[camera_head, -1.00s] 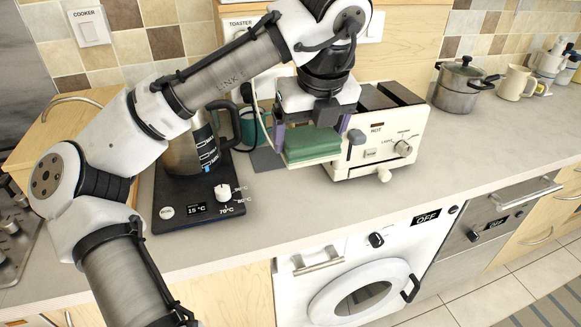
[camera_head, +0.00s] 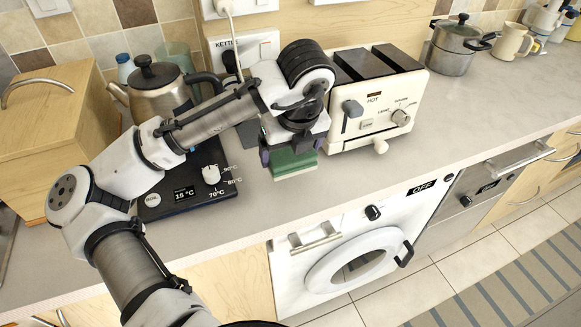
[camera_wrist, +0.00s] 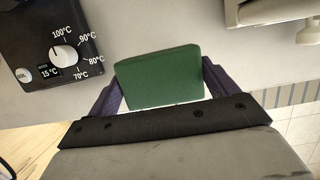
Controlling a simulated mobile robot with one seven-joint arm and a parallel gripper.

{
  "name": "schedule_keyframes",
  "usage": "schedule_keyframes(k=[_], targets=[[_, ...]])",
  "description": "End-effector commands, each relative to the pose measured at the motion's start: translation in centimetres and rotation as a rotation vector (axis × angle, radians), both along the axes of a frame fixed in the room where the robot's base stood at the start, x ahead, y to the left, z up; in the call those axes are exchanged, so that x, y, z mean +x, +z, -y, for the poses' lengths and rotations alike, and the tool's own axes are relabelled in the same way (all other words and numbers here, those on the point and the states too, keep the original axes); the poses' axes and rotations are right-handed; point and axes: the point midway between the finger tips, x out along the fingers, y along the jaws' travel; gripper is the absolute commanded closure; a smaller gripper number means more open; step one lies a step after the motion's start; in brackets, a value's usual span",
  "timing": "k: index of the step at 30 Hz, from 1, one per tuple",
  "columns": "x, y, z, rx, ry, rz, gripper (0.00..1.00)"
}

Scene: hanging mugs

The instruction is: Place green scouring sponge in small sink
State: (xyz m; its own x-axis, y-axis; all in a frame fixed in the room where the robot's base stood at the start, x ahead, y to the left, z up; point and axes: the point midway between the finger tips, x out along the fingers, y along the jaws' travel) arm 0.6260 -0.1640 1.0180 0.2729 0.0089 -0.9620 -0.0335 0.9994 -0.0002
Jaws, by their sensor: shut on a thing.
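The green scouring sponge (camera_head: 291,163) is between the fingers of my gripper (camera_head: 293,167), which is shut on it. It is held in front of the toaster, over the counter; its exact height is hard to tell. In the wrist view the sponge (camera_wrist: 158,76) fills the gap between the two purple fingers of my gripper (camera_wrist: 160,95), its green face toward the camera.
A cream toaster (camera_head: 376,97) stands just right of my gripper. A kettle (camera_head: 160,95) on its black base (camera_head: 185,190) is at the left, beside a wooden bread box (camera_head: 52,120). A pot (camera_head: 460,46) and mug (camera_head: 512,42) stand farther right. A washing machine (camera_head: 345,262) is below the counter.

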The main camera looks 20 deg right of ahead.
Motion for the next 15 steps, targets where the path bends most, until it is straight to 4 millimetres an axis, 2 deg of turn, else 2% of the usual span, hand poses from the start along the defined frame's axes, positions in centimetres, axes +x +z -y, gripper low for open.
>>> schedule_keyframes(k=[3,7,15], targets=[[0.0,-1.6,0.0,0.0,0.0,-0.001,0.36],[0.0,-2.6,0.0,0.0,0.001,-0.001,0.36],[0.0,-5.9,0.0,-0.001,0.001,0.0,0.36]])
